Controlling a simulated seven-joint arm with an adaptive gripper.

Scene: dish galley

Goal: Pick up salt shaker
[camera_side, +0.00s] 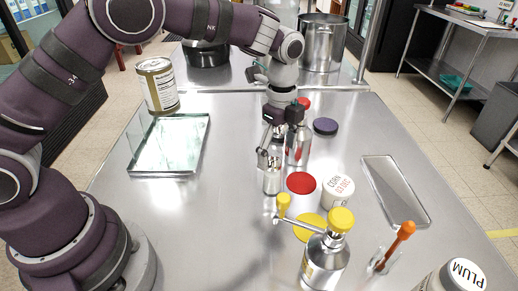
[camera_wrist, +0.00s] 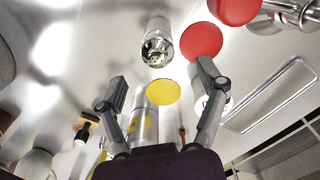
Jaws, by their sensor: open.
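The salt shaker appears to be the small clear-and-silver shaker (camera_side: 271,180) standing on the steel table in the side view. It also shows in the wrist view (camera_wrist: 157,42), with its holed metal top toward the camera. My gripper (camera_side: 271,146) is above and close to the shaker, pointing down. In the wrist view my gripper (camera_wrist: 160,84) has its two fingers spread wide with nothing held between them. The shaker lies beyond the fingertips there, apart from them.
A metal bottle (camera_side: 299,148) stands behind. A yellow-capped bottle (camera_side: 325,255) is in front. A glass dish (camera_side: 168,148) and a can (camera_side: 158,88) are left.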

